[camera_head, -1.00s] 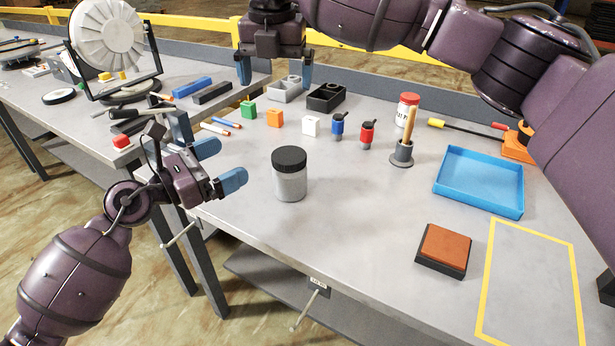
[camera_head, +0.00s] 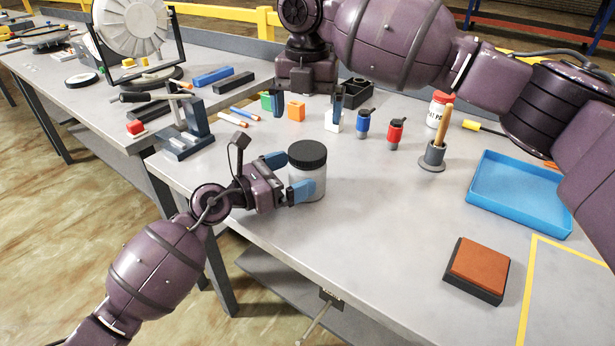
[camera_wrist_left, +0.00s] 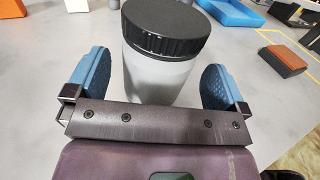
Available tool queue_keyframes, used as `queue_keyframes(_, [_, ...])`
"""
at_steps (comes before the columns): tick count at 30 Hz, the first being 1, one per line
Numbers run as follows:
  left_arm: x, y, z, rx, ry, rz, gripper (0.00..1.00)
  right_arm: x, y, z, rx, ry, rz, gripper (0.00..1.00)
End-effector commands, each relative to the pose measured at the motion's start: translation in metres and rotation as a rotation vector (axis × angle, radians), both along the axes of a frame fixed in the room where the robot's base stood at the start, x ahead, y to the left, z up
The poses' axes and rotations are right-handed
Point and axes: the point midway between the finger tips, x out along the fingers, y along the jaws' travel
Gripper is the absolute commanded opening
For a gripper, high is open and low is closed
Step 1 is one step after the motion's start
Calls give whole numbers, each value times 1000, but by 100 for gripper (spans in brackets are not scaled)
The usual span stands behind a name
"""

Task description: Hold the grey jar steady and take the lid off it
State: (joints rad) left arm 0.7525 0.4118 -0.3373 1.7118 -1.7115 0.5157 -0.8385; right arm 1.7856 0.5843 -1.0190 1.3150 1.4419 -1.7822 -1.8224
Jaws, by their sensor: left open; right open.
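The grey jar (camera_head: 308,184) stands upright on the table with its black lid (camera_head: 307,154) on. My left gripper (camera_head: 288,176) is open at the jar's left side, with its blue fingers to either side of the jar's body. In the left wrist view the jar (camera_wrist_left: 155,75) and lid (camera_wrist_left: 165,28) stand between the two open fingers (camera_wrist_left: 157,85), with a visible gap on each side. My right gripper (camera_head: 308,102) is open above the back of the table, behind the jar and apart from it. Its fingers hang down near the small blocks.
A blue tray (camera_head: 520,192) and a brown-topped pad (camera_head: 478,268) are to the right. The table in front and right of the jar is clear.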

Motion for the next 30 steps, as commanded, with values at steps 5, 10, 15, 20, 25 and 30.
queue_keyframes(5, [10,-14,0,0,0,2,100,0,0,0,0,0,0,100])
queue_keyframes(10, [12,-19,0,1,-1,1,100,0,0,0,0,0,0,100])
queue_keyframes(15, [13,-19,0,1,-1,1,100,0,0,0,0,0,0,100])
queue_keyframes(20, [12,-19,0,1,-1,1,88,0,0,0,0,0,0,100])
queue_keyframes(25, [12,-19,0,1,-1,1,62,0,0,0,0,0,0,100])
queue_keyframes(30, [12,-19,0,1,-1,1,36,0,0,0,0,0,0,100])
